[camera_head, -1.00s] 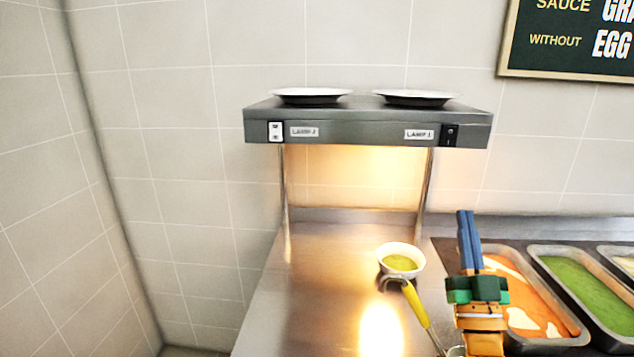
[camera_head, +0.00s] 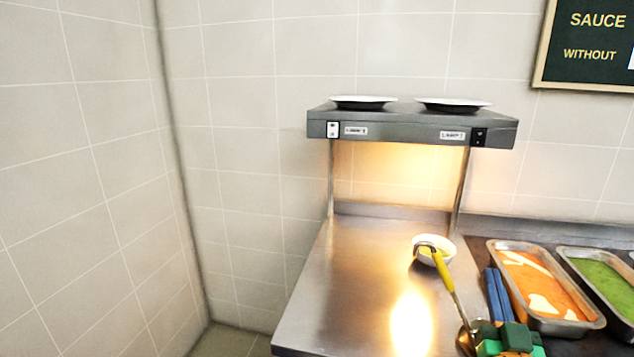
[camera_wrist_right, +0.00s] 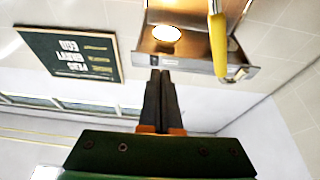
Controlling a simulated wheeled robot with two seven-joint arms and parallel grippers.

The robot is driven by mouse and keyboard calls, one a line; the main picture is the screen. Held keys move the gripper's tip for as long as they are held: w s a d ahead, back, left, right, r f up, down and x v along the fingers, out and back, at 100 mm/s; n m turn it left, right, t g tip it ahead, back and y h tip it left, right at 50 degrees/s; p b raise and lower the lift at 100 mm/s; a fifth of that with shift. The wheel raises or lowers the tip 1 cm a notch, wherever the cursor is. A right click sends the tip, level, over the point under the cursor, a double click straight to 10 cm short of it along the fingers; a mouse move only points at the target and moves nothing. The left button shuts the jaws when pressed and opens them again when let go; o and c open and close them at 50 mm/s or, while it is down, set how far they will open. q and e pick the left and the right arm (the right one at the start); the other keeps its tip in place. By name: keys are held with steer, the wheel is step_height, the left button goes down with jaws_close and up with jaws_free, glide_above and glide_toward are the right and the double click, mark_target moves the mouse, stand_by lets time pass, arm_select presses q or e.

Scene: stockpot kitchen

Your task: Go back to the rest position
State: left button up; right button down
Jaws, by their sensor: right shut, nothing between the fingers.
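My right gripper (camera_head: 492,271) is at the lower right of the head view, with blue fingers and a green body. Its fingers are shut and empty. It is beside the yellow-handled ladle (camera_head: 442,270), just right of it in the picture and apart from its handle. In the right wrist view the dark fingers (camera_wrist_right: 160,73) lie together with nothing between them. The ladle's yellow handle (camera_wrist_right: 217,40) also shows there, right of the fingers. My left gripper is in neither view.
A white bowl (camera_head: 421,240) sits on the steel counter (camera_head: 340,290), the ladle's hooked end overlapping it in the picture. Pans of orange sauce (camera_head: 530,272) and green sauce (camera_head: 606,280) stand right. A lamp shelf (camera_head: 400,127) carries two plates (camera_head: 363,101). The counter's left is clear.

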steer(key=s+a+f+n+g+y, duration=0.1)
steer(key=s+a+f+g, duration=0.25)
steer(key=f, duration=0.35)
steer(key=s+a+f+n+g+y, duration=0.1)
steer(key=s+a+f+g, duration=0.2)
steer(key=f, duration=0.4)
steer(key=s+a+f+g+y, duration=0.1)
steer(key=s+f+g+y, duration=0.1)
steer(key=s+f+g, duration=0.35)
steer(key=s+a+f+n+g+y, duration=0.1)
steer(key=s+a+f+g, duration=0.2)
steer(key=s+f, duration=0.35)
steer(key=s+a+f+n+g+y, duration=0.1)
steer(key=s+a+f+n+g, duration=0.15)
steer(key=s, duration=0.65)
step_height(320, 180, down, 15)
steer(key=g, duration=0.2)
steer(key=s+d+f+g, duration=0.1)
steer(key=s+f, duration=1.1)
steer(key=s, duration=0.1)
steer(key=shift+s+d+h, duration=0.2)
steer(key=shift+d+h, duration=0.1)
steer(key=shift+m, duration=0.25)
